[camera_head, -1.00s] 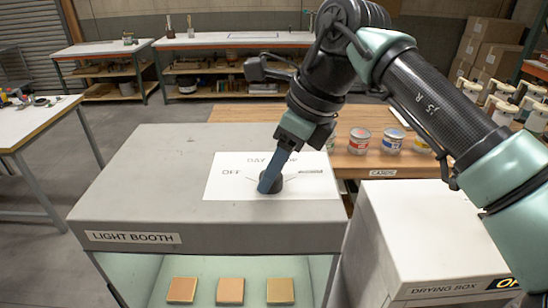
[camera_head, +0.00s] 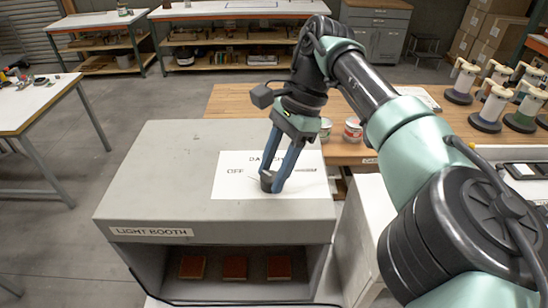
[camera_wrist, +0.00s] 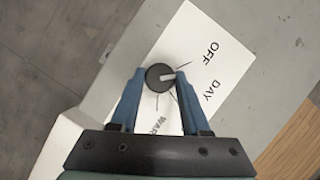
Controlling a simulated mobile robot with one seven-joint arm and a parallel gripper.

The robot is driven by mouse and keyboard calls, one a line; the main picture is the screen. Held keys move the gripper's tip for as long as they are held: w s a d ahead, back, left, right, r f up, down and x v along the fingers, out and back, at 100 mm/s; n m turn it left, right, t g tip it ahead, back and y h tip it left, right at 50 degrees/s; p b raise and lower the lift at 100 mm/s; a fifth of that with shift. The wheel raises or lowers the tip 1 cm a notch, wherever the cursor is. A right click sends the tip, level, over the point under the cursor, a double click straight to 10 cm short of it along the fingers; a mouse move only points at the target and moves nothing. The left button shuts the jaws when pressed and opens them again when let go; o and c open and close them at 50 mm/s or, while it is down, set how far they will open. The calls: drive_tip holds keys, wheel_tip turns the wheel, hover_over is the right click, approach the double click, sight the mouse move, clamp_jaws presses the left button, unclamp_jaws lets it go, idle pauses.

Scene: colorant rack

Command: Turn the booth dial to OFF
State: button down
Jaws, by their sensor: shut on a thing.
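The dark round booth dial (camera_head: 266,177) stands on a white label card (camera_head: 228,187) on top of the grey light booth (camera_head: 150,190). In the wrist view the dial (camera_wrist: 158,82) has a white pointer aimed right, close to the OFF mark, with DAY and WARM further round. My gripper (camera_head: 272,186) is shut on the dial, with one blue finger on each side. WARM is partly hidden by the fingers in the head view. The booth's inside is dark.
Several dark-red panels (camera_head: 235,268) lie inside the booth. A wooden bench (camera_head: 345,153) with cans stands behind it, and a white box (camera_head: 364,235) stands to its right. The floor left of the booth is clear.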

drive_tip(key=shift+w+a+r+n+g+h+p, duration=0.1)
drive_tip(key=shift+n+g+h+p, duration=0.3)
drive_tip(key=shift+n+p, duration=0.8)
drive_tip(key=shift+n+b, duration=0.3)
drive_tip(key=shift+n, duration=0.1)
drive_tip(key=shift+c, duration=1.9)
unclamp_jaws()
